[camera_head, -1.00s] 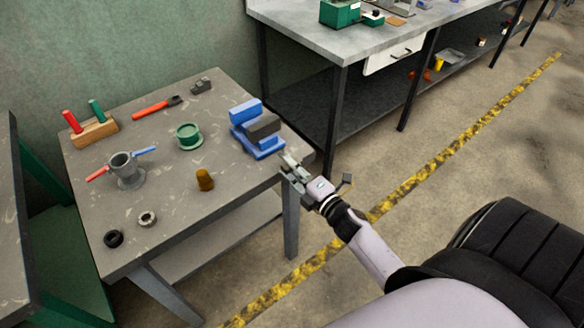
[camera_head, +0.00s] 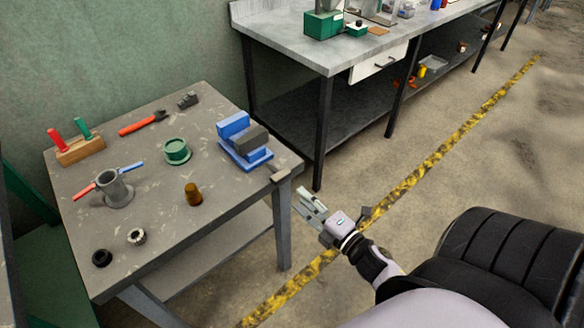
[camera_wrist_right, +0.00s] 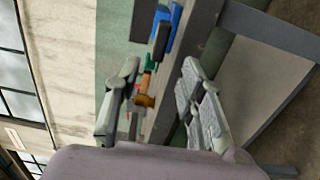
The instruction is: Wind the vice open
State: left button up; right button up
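The blue and grey vice (camera_head: 240,140) sits at the right edge of the small grey table in the head view. Its handle (camera_head: 279,175) sticks out at the table's right corner. In the right wrist view the vice (camera_wrist_right: 168,30) shows near the top, beyond the fingers. My right gripper (camera_head: 311,203) is off the table's right corner, apart from the handle, with nothing between its fingers. Its two fingers stand wide apart in the wrist view (camera_wrist_right: 160,105). My left gripper is not in view.
The small table (camera_head: 150,240) also carries a green round part (camera_head: 177,151), an amber piece (camera_head: 193,194), a grey pot (camera_head: 115,187) and a wooden tool block (camera_head: 80,150). A long workbench (camera_head: 300,55) stands behind. Floor right of the table is clear.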

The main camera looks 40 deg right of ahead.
jog(key=shift+s+d, duration=0.1)
jog(key=shift+s, duration=1.05)
jog(key=shift+f, duration=0.1)
jog(key=s+a+f+m+g+h, duration=0.1)
jog(key=s+f+m+g, duration=0.15)
jog(key=f, duration=0.65)
jog(key=s+a+f+m+g, duration=0.15)
jog(key=f+m, duration=0.25)
jog(key=f, duration=0.5)
jog(key=s+a+f+m+g+h, duration=0.1)
jog(key=s+f+m+g, duration=0.2)
jog(key=f, duration=0.7)
jog(key=s+a+f+m+g, duration=0.2)
jog(key=s+f+g, duration=0.3)
jog(key=s+f, duration=0.4)
jog(key=s+a+f+m+g, duration=0.3)
jog(key=s+f+m+g, duration=0.2)
jog(key=s, duration=1.1)
notch_tip(320, 180, down, 4)
jog(key=shift+a+r+y, duration=0.15)
jog(key=shift+a+y, duration=0.2)
jog(key=shift+y, duration=0.05)
jog(key=shift+c, duration=0.4)
jog(key=shift+w, duration=0.2)
